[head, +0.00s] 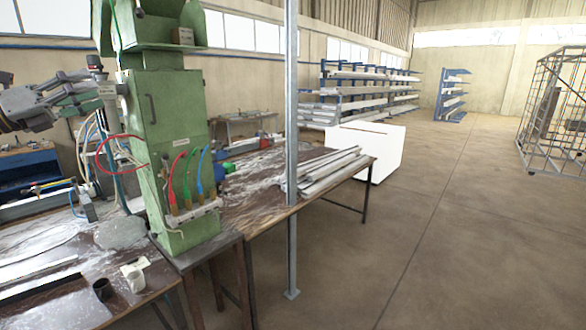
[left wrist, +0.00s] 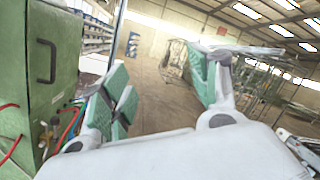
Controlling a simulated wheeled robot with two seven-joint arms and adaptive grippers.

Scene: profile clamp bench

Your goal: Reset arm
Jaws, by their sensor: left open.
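My left gripper (head: 84,90) comes in from the left edge of the head view, high beside the green machine (head: 172,125). It is grey with green finger pads. In the left wrist view my left gripper (left wrist: 167,75) has its two fingers spread apart. Only the floor and the far hall show between them, so it is empty. The green machine (left wrist: 52,75) stands at the left of that view. From the head view I cannot tell whether the gripper touches the machine. My right gripper is in neither view.
Red, green and blue hoses (head: 190,180) hang at the machine's front. A dark bench (head: 265,210) bears metal profiles (head: 325,170). A steel post (head: 291,120) rises before it. A white box (head: 385,150) stands behind.

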